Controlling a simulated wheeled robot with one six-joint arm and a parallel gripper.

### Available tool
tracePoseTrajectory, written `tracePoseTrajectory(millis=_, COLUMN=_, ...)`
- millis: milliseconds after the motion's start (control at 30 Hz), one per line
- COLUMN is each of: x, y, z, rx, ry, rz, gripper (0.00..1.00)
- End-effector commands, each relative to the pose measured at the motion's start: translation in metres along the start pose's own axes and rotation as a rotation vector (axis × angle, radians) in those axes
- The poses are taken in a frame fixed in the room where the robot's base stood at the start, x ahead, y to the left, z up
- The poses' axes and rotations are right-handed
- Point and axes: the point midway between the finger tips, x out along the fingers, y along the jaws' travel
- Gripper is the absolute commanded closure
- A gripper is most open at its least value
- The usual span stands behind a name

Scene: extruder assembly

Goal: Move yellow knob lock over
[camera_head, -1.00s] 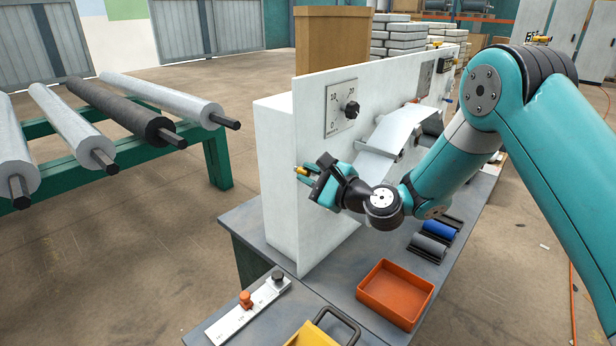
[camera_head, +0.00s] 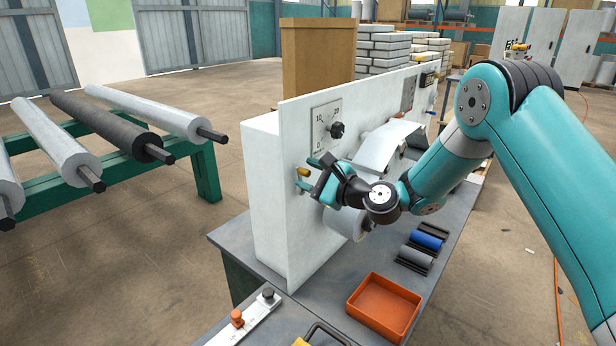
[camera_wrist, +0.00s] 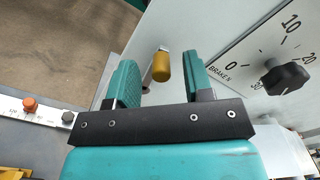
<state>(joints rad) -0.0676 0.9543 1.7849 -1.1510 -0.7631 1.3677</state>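The yellow knob lock (camera_head: 304,173) sticks out from the white machine panel, below and left of the dial. In the wrist view the yellow knob (camera_wrist: 161,66) sits on a short metal stem between and beyond my two teal fingers. My gripper (camera_head: 311,175) is open, with a finger on either side of the knob's line. Clear gaps show on both sides, and I see no contact. How deep the knob lies between the fingertips is hard to tell.
The brake dial with a black knob (camera_wrist: 286,77) is just right of my gripper. A white roll (camera_head: 345,222) is below my wrist. An orange tray (camera_head: 384,308) and several small rollers (camera_head: 427,241) lie on the grey bench. A rack of large rolls (camera_head: 110,122) stands left.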

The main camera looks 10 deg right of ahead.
Motion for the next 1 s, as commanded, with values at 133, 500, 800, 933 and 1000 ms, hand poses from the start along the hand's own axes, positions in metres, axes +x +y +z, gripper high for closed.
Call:
tracePoseTrajectory(millis=133, x=0.000, y=0.000, z=0.000, rx=0.001, ry=0.000, rz=0.000, gripper=0.53)
tracePoseTrajectory(millis=500, x=-0.028, y=0.002, z=-0.003, rx=0.002, ry=0.001, rz=0.000, gripper=0.53)
tracePoseTrajectory(millis=800, x=-0.056, y=0.002, z=-0.002, rx=0.001, ry=0.000, rz=0.000, gripper=0.53)
tracePoseTrajectory(millis=933, x=-0.060, y=0.001, z=0.000, rx=0.001, ry=0.000, rz=0.000, gripper=0.53)
tracePoseTrajectory(millis=1000, x=-0.060, y=0.000, z=0.000, rx=0.001, ry=0.000, rz=0.000, gripper=0.53)
